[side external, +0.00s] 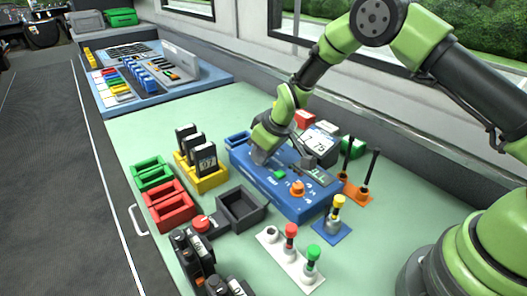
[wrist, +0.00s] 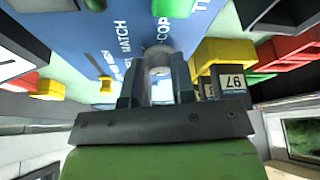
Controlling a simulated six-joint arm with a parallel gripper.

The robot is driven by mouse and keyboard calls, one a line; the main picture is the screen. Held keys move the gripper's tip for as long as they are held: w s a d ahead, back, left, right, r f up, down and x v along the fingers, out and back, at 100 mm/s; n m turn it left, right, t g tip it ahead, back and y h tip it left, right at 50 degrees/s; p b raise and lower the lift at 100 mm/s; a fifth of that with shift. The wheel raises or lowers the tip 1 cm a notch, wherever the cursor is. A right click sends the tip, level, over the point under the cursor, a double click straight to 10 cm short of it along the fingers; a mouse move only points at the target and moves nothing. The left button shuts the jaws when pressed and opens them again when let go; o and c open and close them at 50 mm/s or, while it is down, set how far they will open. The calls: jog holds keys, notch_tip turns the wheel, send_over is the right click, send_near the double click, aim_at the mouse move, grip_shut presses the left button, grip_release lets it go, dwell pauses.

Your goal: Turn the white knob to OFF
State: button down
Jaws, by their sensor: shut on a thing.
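The blue console (side external: 250,172) lies on the pale green bench, with a green button (side external: 279,174), an orange knob (side external: 297,188) and a small display (side external: 317,178) on its top. My gripper (side external: 260,157) points down at the far left part of the console. In the wrist view my gripper (wrist: 157,88) is shut on the white knob (wrist: 159,62), with one finger on each side. The blue panel around it has white lettering, of which "MATCH" and part of "COP" can be read. The knob's pointer direction cannot be told. In the side view the knob is hidden by my gripper.
Left of the console stand a yellow rack (side external: 203,180) with black number cards, green (side external: 152,175) and red trays (side external: 170,207), and a dark grey bin (side external: 241,208). Red, green and yellow-topped plungers stand at the front. An orange base (side external: 357,192) with black rods is at right.

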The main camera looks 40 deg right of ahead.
jog(key=shift+w+d+n+g+y, duration=0.1)
jog(key=shift+n+g+y, duration=0.25)
jog(key=shift+n, duration=1.05)
jog(key=shift+d+n+g+y, duration=0.15)
jog(key=shift+n+y, duration=0.4)
jog(key=shift+n, duration=0.85)
jog(key=c, duration=1)
grip_release()
jog(key=shift+a, duration=0.1)
jog(key=shift+o, duration=0.2)
jog(key=v, duration=1)
